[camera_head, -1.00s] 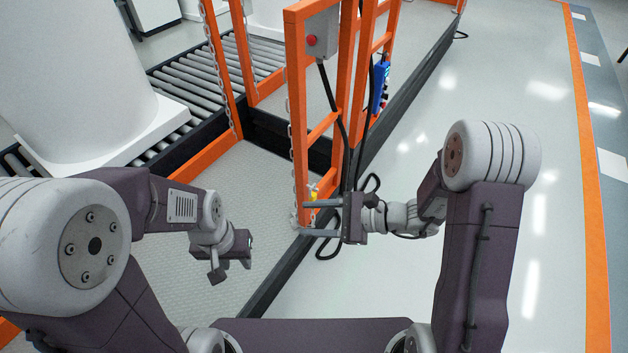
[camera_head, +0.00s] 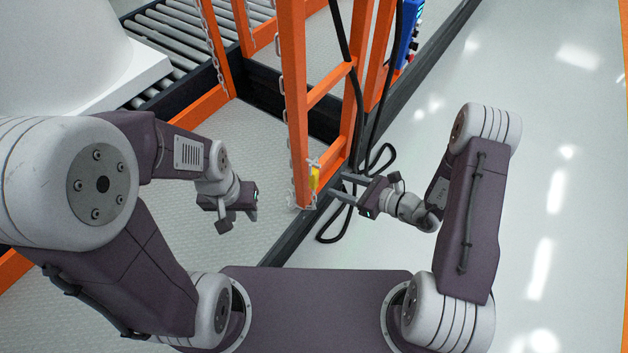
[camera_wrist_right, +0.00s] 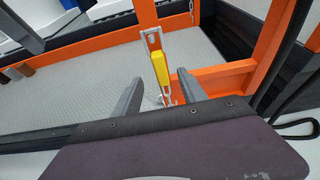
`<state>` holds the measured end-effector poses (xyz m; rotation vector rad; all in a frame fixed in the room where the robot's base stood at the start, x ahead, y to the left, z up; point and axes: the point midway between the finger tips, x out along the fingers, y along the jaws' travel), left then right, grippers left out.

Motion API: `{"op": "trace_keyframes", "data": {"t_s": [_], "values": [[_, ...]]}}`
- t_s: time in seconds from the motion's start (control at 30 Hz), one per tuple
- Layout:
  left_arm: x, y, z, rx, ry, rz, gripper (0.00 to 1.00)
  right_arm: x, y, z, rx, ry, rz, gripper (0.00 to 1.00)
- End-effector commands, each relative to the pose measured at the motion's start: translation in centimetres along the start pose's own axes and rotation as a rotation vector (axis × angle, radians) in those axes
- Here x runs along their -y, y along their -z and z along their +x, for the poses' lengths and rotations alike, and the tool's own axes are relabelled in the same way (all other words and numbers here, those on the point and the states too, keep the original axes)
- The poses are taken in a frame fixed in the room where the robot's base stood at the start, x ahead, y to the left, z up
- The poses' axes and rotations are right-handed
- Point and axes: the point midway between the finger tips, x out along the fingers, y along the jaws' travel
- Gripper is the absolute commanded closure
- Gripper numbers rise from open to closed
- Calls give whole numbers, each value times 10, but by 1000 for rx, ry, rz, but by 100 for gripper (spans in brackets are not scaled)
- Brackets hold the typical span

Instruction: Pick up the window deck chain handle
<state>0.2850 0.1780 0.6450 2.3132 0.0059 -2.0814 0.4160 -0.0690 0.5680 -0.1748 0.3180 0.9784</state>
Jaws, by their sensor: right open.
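The yellow chain handle (camera_head: 314,178) hangs low on the orange post, at the end of a metal chain (camera_head: 291,125). In the right wrist view the handle (camera_wrist_right: 159,69) hangs upright beyond my fingertips, between them sideways, under a grey link. My right gripper (camera_head: 336,187) is open and empty, its fingers pointing left toward the handle, apart from it as far as I can tell; it also shows in the right wrist view (camera_wrist_right: 160,88). My left gripper (camera_head: 240,215) is over the textured deck, left of the post; its jaws are too unclear to tell.
The orange frame (camera_head: 293,80) stands beside the handle, with black cables (camera_head: 358,100) looping to the floor at its right. A dark deck edge (camera_head: 290,240) runs below. A roller conveyor (camera_head: 165,40) is at the back left. Glossy floor at the right is free.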

Motion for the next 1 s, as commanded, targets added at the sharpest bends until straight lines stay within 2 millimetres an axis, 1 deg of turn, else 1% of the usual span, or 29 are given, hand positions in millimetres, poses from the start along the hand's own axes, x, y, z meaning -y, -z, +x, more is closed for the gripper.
{"op": "trace_keyframes", "data": {"t_s": [0.03, 0.23, 0.4, 0.5, 0.63, 0.67, 0.8, 0.83, 0.9, 1.0], "values": [[0, -1, 7, 0, 0, 0, 64, 1, 8, 2, -1, 3, 4, 51], [0, -1, 9, 0, 0, 0, 64, 2, 9, 3, 0, 6, 3, 51], [0, -2, 21, 0, 0, 0, 64, 1, 10, 31, 0, 3, 1, 51], [0, -2, 23, 0, 0, 0, 64, 1, 9, 39, 0, 5, 2, 51], [0, -2, 24, 0, 0, 0, 64, 1, 8, 43, 0, 6, 2, 51], [0, -3, 27, 0, 0, 0, 64, 1, 9, 47, 0, 5, 2, 51], [1, -4, 42, 0, 0, 0, 64, -4, 9, 74, 1, 2, -1, 51], [1, -4, 43, 0, 0, 0, 64, -4, 8, 79, 0, 3, -1, 51], [1, -4, 45, 0, 0, 0, 64, -3, 7, 88, 0, 4, 1, 51], [1, -4, 45, 0, 0, 0, 64, -2, 5, 92, 0, 7, 3, 51]]}}
